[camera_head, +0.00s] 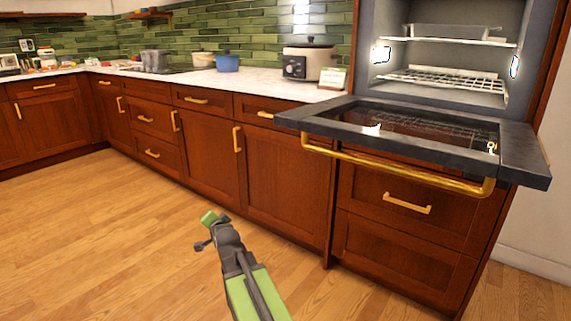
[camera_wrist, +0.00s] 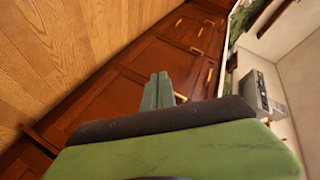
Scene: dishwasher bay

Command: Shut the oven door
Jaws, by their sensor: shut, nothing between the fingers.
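The oven door (camera_head: 325,119) is a dark, framed panel with a glass middle, folded down flat in front of the oven. Its gold handle (camera_head: 400,170) runs along the front edge. The oven cavity (camera_head: 450,50) stands open behind and above it, with racks inside. My gripper (camera_head: 209,217) is at the end of my green and grey arm, left of the door and lower in the picture, apart from it. In the wrist view my gripper (camera_wrist: 157,92) has its green fingers together, with nothing between them. The oven door is not clear in the wrist view.
Wooden drawers (camera_head: 405,215) with gold handles lie under the oven door. Wooden cabinets run to the left under a white counter (camera_head: 275,87) with a slow cooker (camera_head: 308,62) and a blue pot (camera_head: 228,63). The wooden floor (camera_head: 90,240) is clear at left.

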